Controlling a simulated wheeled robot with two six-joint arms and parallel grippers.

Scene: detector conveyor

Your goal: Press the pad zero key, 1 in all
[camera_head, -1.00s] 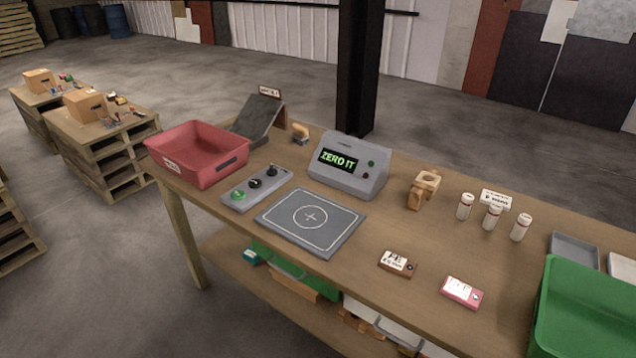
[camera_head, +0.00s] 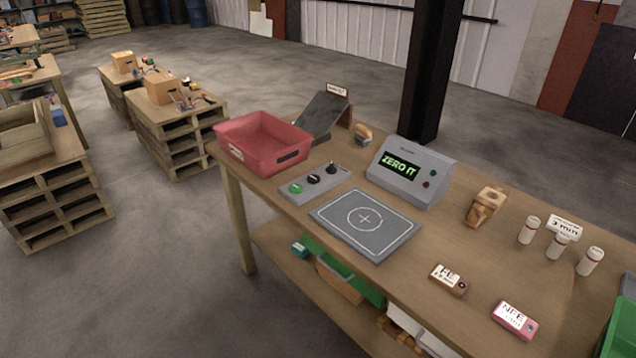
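A grey detector box (camera_head: 411,172) stands on the wooden table, its dark display reading "ZERO IT" in green, with small buttons at its right side. In front of it lies a flat grey pad (camera_head: 364,222) with a white circle and cross, and nothing on it. To the pad's upper left is a grey key strip (camera_head: 315,183) with a green key (camera_head: 296,188), a black key (camera_head: 314,179) and a dark knob-like key (camera_head: 331,167). Which key is the pad zero key cannot be read. Neither of my grippers is in view.
A red bin (camera_head: 262,144) and a dark ramp (camera_head: 322,116) stand at the table's left end. Wooden block (camera_head: 486,205), white bottles (camera_head: 559,246), labelled brown block (camera_head: 447,280) and pink block (camera_head: 515,319) are to the right. A green bin (camera_head: 620,325) is at the right edge.

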